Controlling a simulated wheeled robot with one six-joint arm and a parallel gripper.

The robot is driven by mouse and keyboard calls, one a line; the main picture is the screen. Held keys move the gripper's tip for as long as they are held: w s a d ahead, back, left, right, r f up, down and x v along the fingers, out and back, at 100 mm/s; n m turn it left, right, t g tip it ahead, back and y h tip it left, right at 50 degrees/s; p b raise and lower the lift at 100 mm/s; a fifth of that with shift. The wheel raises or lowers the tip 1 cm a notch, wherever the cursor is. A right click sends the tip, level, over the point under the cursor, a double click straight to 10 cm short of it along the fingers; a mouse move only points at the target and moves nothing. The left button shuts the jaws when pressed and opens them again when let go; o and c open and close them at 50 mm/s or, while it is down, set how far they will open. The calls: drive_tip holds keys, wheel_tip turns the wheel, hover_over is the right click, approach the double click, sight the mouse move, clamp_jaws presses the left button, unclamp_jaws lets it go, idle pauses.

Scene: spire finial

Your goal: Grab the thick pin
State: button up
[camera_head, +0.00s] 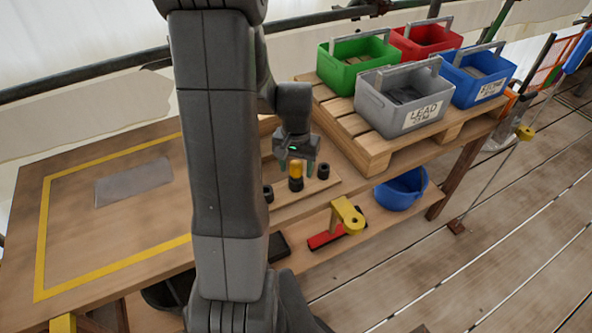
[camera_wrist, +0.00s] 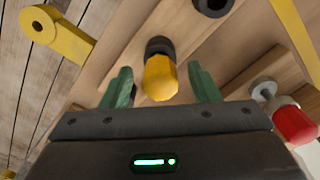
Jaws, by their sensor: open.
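A pin with a thick yellow handle (camera_head: 296,169) stands upright in a dark collar on a wooden board on the bench. In the wrist view the yellow handle (camera_wrist: 160,78) sits between my two green fingertips, with a gap on each side. My gripper (camera_head: 296,167) is open above the board and points down around the handle; it shows close up in the wrist view (camera_wrist: 162,88). A second pin with a red handle (camera_wrist: 294,122) is at the right of the wrist view; my arm seems to hide it in the head view.
Dark sockets (camera_head: 323,171) stand on the board (camera_head: 310,188) beside the yellow handle. A yellow tool (camera_head: 347,214) and a red block (camera_head: 325,240) lie on the lower shelf near a blue bucket (camera_head: 402,190). Several bins, one grey (camera_head: 405,100), stand on a pallet (camera_head: 375,150) behind.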

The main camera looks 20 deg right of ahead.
drive_tip(key=shift+f, duration=0.55)
drive_tip(key=c, duration=1.1)
